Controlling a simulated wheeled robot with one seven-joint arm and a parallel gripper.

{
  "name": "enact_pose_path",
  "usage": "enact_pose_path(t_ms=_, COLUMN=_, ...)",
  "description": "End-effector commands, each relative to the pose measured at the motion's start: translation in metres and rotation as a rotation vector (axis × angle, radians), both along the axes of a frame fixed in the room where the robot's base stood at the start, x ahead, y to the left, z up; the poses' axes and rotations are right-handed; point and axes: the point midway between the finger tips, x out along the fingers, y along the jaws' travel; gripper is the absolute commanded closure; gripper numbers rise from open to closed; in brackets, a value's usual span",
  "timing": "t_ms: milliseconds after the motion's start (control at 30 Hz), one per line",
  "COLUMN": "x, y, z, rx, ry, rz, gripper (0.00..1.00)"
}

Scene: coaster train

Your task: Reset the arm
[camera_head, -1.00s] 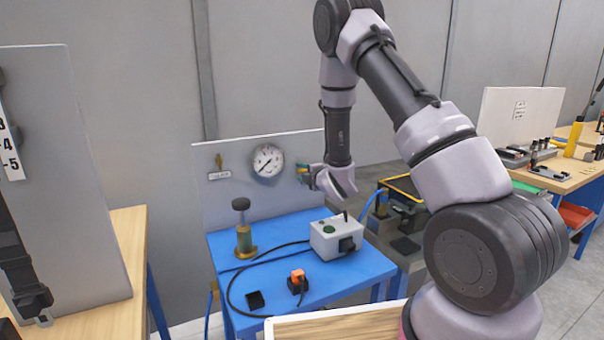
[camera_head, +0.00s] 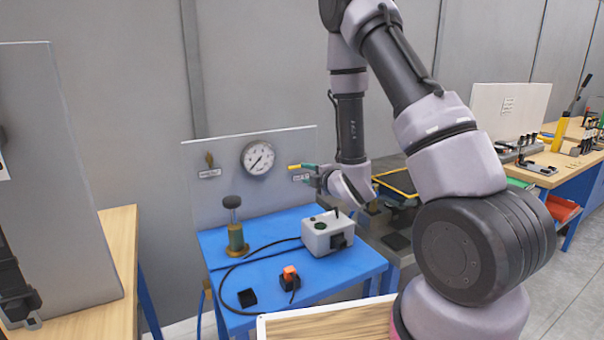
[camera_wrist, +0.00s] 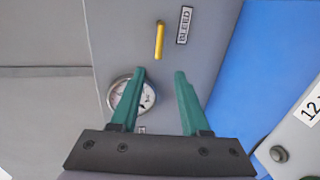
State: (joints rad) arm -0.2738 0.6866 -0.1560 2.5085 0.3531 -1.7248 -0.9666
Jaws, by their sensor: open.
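My gripper (camera_head: 309,168) has green fingers and is in front of the right side of the grey panel (camera_head: 220,205). In the wrist view my gripper (camera_wrist: 160,74) is open with nothing between its fingers. A yellow handle (camera_wrist: 159,40) beside a BLEED label (camera_wrist: 184,25) is just beyond the fingertips, apart from them. The yellow handle also shows in the head view (camera_head: 293,166). The left finger partly covers the round gauge (camera_wrist: 148,95), which shows whole in the head view (camera_head: 257,158).
The blue table (camera_head: 270,275) below holds a grey box (camera_head: 322,235) with a green button, a brass-based post (camera_head: 236,240), an orange-topped plug (camera_head: 290,278) and a black cable. Wooden benches stand left (camera_head: 90,300) and right (camera_head: 565,165).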

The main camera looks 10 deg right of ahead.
Motion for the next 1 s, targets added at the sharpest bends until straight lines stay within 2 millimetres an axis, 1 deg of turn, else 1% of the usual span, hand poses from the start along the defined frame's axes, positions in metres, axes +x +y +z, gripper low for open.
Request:
enact_pose_path(t_ms=100, x=-0.003, y=-0.001, z=0.001, rx=0.0, ry=-0.002, rz=0.0, gripper=0.54)
enact_pose_path(t_ms=367, x=-0.003, y=-0.001, z=0.002, rx=0.002, ry=0.0, rz=-0.001, gripper=0.54)
enact_pose_path(t_ms=467, x=0.0, y=-0.006, z=0.01, rx=0.034, ry=0.014, rz=-0.029, gripper=0.54)
enact_pose_path(t_ms=567, x=0.007, y=-0.019, z=0.031, rx=0.128, ry=0.059, rz=-0.104, gripper=0.54)
enact_pose_path(t_ms=633, x=0.011, y=-0.031, z=0.051, rx=0.229, ry=0.109, rz=-0.179, gripper=0.54)
enact_pose_path(t_ms=700, x=0.011, y=-0.045, z=0.073, rx=0.348, ry=0.168, rz=-0.262, gripper=0.54)
enact_pose_path(t_ms=767, x=0.007, y=-0.056, z=0.091, rx=0.452, ry=0.221, rz=-0.332, gripper=0.54)
enact_pose_path(t_ms=867, x=-0.005, y=-0.07, z=0.119, rx=0.622, ry=0.308, rz=-0.441, gripper=0.54)
enact_pose_path(t_ms=967, x=-0.024, y=-0.081, z=0.145, rx=0.789, ry=0.394, rz=-0.544, gripper=0.54)
enact_pose_path(t_ms=1000, x=-0.034, y=-0.085, z=0.155, rx=0.855, ry=0.428, rz=-0.585, gripper=0.54)
